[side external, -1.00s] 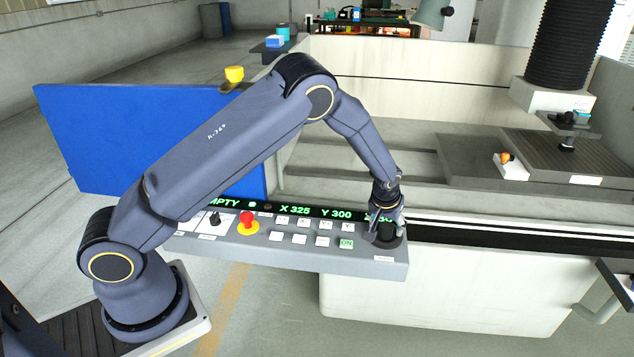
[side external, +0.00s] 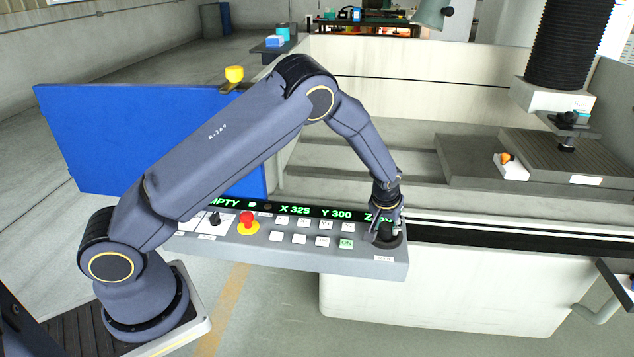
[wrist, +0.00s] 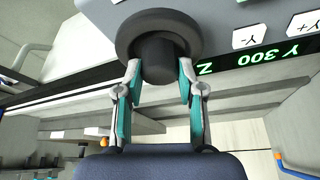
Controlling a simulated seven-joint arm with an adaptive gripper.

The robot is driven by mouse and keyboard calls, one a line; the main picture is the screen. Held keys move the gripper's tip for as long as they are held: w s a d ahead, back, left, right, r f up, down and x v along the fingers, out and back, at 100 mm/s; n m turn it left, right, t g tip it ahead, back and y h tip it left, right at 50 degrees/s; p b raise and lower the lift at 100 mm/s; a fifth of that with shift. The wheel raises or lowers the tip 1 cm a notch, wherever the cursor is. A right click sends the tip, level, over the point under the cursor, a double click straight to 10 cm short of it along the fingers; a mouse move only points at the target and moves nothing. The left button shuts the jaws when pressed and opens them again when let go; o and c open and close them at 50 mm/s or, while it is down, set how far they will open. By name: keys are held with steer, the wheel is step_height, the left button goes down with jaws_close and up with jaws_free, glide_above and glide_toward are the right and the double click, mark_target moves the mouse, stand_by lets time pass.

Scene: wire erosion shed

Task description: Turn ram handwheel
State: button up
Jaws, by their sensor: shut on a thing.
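The ram handwheel is a black round wheel with a raised hub (wrist: 157,48) at the right end of the grey control panel (side external: 310,258). In the side view the handwheel (side external: 387,241) is partly hidden by my fingers. My gripper (side external: 386,230) points down over it. In the wrist view my gripper (wrist: 160,70) has one fingertip on each side of the hub and is shut on it. The green readout (side external: 300,211) shows X 325 and Y 300; the Z value is mostly hidden behind my gripper.
A red stop button (side external: 247,219) and several white keys lie left of the wheel. A blue panel (side external: 150,135) stands behind my arm. The ram with black bellows (side external: 568,45) hangs above the worktable (side external: 556,165) at the right.

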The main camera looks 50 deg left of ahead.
steer(key=m, duration=0.2)
steer(key=m+h, duration=0.1)
steer(key=m, duration=0.1)
steer(key=shift+a+t+h, duration=0.2)
steer(key=shift+t+h, duration=0.1)
steer(key=shift+m+h, duration=0.6)
steer(key=shift+m, duration=1.1)
steer(key=o, duration=1.1)
steer(key=shift+o, duration=0.2)
steer(key=shift+r, duration=0.1)
steer(key=v, duration=1.1)
steer(key=shift+r, duration=0.4)
